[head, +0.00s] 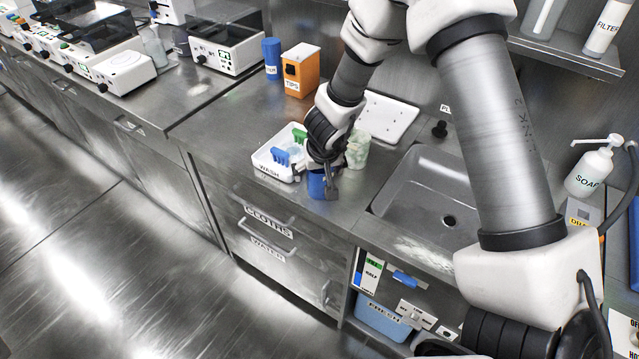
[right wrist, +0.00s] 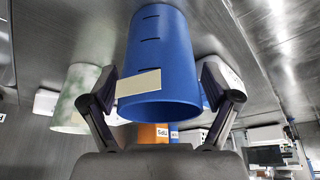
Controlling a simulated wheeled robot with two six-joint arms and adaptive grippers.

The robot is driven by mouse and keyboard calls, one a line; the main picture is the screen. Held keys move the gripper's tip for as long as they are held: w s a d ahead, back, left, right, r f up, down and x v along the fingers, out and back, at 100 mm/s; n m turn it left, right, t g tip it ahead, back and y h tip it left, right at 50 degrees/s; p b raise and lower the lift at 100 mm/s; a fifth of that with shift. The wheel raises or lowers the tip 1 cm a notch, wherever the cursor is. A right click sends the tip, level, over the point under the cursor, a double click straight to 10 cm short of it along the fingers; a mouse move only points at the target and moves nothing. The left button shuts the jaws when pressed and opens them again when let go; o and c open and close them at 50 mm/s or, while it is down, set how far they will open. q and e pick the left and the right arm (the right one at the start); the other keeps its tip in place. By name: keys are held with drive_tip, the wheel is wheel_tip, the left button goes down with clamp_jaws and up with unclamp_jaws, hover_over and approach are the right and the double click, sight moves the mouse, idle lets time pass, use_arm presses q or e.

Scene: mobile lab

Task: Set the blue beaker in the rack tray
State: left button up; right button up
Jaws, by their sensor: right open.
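In the right wrist view the blue beaker (right wrist: 160,50) shows graduation marks and a pale label. My right gripper (head: 326,181) reaches down to it and hides part of it. In the right wrist view its two fingers (right wrist: 158,88) are apart, one on each side of the beaker. My left gripper is not in view.
A marbled green-white beaker (head: 357,150) stands close behind the gripper. The white WASH tub (head: 276,172) with blue and green items is just left. The sink (head: 432,190) opens at right.

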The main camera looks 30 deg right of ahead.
drive_tip(key=shift+s+a+r, duration=0.1)
drive_tip(key=shift+s+r, duration=0.15)
drive_tip(key=shift+r, duration=0.05)
drive_tip(key=c, duration=0.5)
drive_tip(key=shift+s+r, duration=0.1)
drive_tip(key=c, duration=0.6)
drive_tip(key=shift+c, duration=1)
